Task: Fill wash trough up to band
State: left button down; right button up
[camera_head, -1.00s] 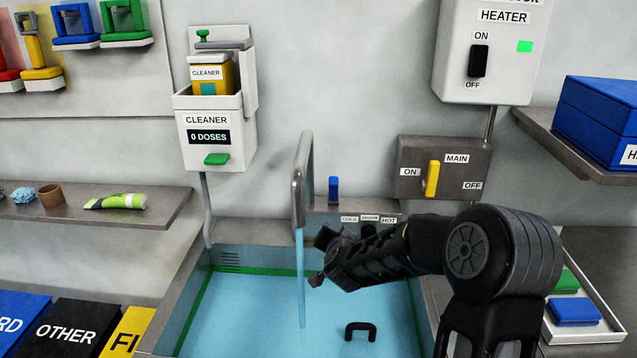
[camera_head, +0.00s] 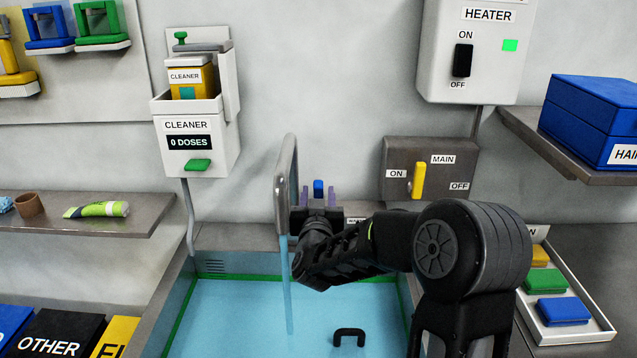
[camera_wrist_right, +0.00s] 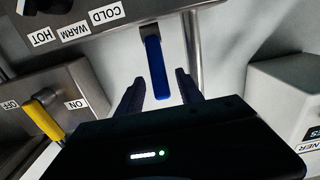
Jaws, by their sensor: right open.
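The wash trough (camera_head: 180,311) holds blue water, with its surface near the green band (camera_head: 235,277) on the inner wall. A stream (camera_head: 287,295) runs from the grey spout (camera_head: 288,185) into it. The blue tap lever (camera_head: 318,188) stands behind the spout. My right gripper (camera_head: 319,193) is open, its fingers on either side of the lever. In the right wrist view the lever (camera_wrist_right: 156,67) lies between the open fingertips (camera_wrist_right: 157,88); whether they touch it I cannot tell. COLD, WARM and HOT labels (camera_wrist_right: 75,33) are beside it. My left gripper is not in view.
The MAIN switch (camera_head: 418,180) has a yellow handle. The cleaner dispenser (camera_head: 188,140) reads 0 DOSES. A black handle (camera_head: 349,335) shows in the water. The heater box (camera_head: 476,55) has a green light. A tray of coloured blocks (camera_head: 588,337) stands at right.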

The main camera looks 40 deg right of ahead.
jog(key=p+x, duration=0.1)
jog(key=x, duration=0.4)
jog(key=shift+w+d, duration=0.15)
jog(key=shift+d, duration=0.05)
grip_shut()
dwell(1.2)
